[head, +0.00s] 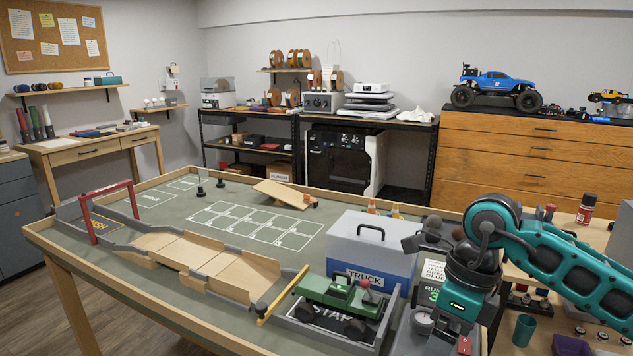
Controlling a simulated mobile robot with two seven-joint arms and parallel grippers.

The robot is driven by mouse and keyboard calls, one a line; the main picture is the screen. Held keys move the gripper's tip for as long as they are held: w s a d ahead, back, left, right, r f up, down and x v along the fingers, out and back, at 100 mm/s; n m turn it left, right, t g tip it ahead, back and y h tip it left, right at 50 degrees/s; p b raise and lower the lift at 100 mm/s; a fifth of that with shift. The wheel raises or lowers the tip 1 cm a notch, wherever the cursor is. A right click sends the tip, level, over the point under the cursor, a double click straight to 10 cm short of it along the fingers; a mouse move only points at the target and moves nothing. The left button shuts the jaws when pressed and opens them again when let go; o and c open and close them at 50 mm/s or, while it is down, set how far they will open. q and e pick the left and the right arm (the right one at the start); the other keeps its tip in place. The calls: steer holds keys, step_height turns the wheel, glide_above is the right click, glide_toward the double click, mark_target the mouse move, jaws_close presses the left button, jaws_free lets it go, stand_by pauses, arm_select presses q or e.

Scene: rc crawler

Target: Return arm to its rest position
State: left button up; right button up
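My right arm (575,265), teal and black, comes in from the right edge. It bends at a dark joint (492,218) and runs down to a teal link (462,303) with a small yellow light, above the table's front right corner. I cannot make out its gripper fingers, or whether they hold anything. My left arm and gripper are not in view. A green toy truck (335,292) stands on a dark start pad at the front of the table, left of my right arm and apart from it.
A blue and white toolbox (368,250) stands behind the truck. A wooden ramp track (205,262) with grey walls runs to a red gate (107,205). A wooden ramp (287,193) lies farther back. A side table (540,225) with small parts is at right.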

steer(key=s+a+r+m+t+y, duration=0.1)
steer(key=s+a+r+m+y, duration=0.1)
steer(key=a+m+y, duration=0.5)
steer(key=s+a+r+m+t+y, duration=0.1)
steer(key=s+a+r+m+y, duration=0.2)
steer(key=a+y, duration=0.8)
steer(key=w+d+f+m+t+h+p, duration=0.15)
steer(key=d+f+m+t+h, duration=0.35)
steer(key=m+t, duration=0.5)
steer(key=w+d+f+m+t+h+b, duration=0.1)
steer(key=w+d+f+m+t+h, duration=0.35)
steer(key=m, duration=0.95)
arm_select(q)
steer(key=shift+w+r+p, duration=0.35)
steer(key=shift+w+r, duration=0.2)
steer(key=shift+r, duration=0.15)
arm_select(e)
steer(key=s+d+f+m+g+h, duration=0.1)
steer(key=s+d+f+m+h, duration=0.2)
steer(key=f, duration=0.3)
steer(key=s+d+f+m+g+h, duration=0.2)
steer(key=s+f+m+h, duration=0.1)
steer(key=s+f, duration=0.3)
steer(key=s+d+f+m+g+h, duration=0.2)
steer(key=s+d+f+m+h, duration=0.1)
steer(key=f, duration=0.4)
steer(key=shift+s+d+f+m, duration=0.35)
steer(key=shift+s+m, duration=0.4)
steer(key=shift+m, duration=0.05)
